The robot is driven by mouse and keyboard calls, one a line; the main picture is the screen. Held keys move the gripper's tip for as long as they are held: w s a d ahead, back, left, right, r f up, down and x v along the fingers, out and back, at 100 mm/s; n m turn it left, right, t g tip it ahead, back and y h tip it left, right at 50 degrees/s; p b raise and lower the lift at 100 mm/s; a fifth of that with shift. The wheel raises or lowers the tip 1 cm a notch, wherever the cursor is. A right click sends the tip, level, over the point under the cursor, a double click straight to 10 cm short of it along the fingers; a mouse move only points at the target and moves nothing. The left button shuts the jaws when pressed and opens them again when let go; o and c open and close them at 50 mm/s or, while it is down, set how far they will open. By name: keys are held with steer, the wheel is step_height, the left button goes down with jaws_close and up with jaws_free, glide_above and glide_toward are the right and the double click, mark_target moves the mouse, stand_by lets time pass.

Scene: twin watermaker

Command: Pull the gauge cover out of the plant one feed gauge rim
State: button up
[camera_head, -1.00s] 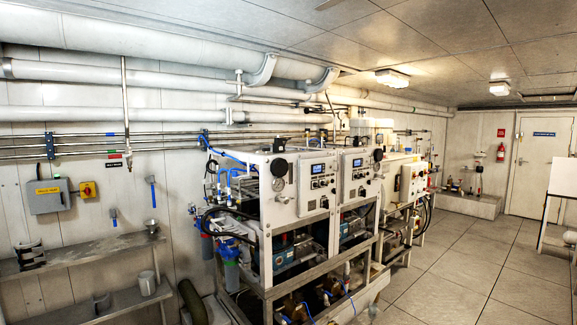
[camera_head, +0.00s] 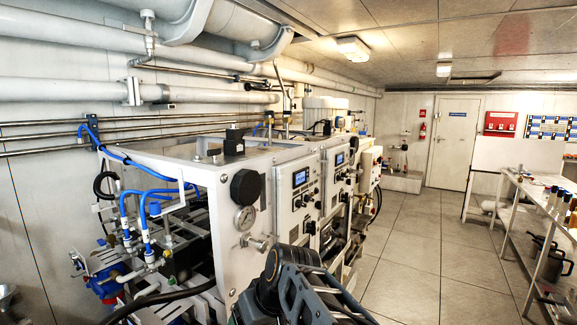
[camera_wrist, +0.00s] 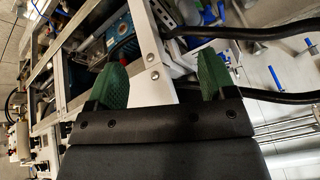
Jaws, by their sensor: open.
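The plant one cabinet (camera_head: 225,220) stands left of centre in the head view. A black round piece (camera_head: 246,186) sits on its front panel near the top; it may be the gauge cover, but I cannot tell for sure. A white-faced gauge (camera_head: 244,218) with a metal rim is just below it. In the wrist view, my gripper (camera_wrist: 162,78) has two green fingers spread wide with nothing between them. Part of the white frame shows behind the gap. Neither gauge nor cover can be made out in the wrist view. My dark arm rises at the bottom of the head view.
Blue hoses (camera_head: 150,205) and a black hose (camera_head: 165,298) stick out at the cabinet's left side. A second panel with a display (camera_head: 340,160) follows to the right. The tiled floor (camera_head: 405,260) is clear up to a bench (camera_head: 512,183) at the right.

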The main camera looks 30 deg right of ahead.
mark_target(251, 188)
steer(key=shift+o, duration=1.4)
steer(key=w+d+r+n+t+y+p, duration=0.1)
steer(key=w+d+r, duration=0.3)
steer(key=r, duration=0.7)
steer(key=shift+w+d+t+y, duration=0.2)
steer(key=shift+d+t+y, duration=0.1)
steer(key=shift+d+t, duration=0.4)
steer(key=shift+o, duration=0.6)
steer(key=d+r+n+t+y+p, duration=0.1)
steer(key=d+r+n+t, duration=0.2)
steer(key=d+r, duration=0.4)
step_height(251, 188, up, 8)
steer(key=shift+w+d+f+t+y+p, duration=0.2)
steer(key=shift+w+d+t+y+p, duration=0.15)
steer(key=shift+t, duration=0.45)
steer(key=shift+n, duration=0.3)
steer(key=p+x, duration=0.1)
steer(key=x, duration=0.3)
steer(key=p+x, duration=0.1)
steer(key=x, duration=0.3)
steer(key=p+x, duration=0.1)
steer(key=x, duration=0.4)
steer(key=shift+w+r+p, duration=0.3)
steer(key=shift+r+p, duration=0.05)
steer(key=shift+p, duration=0.05)
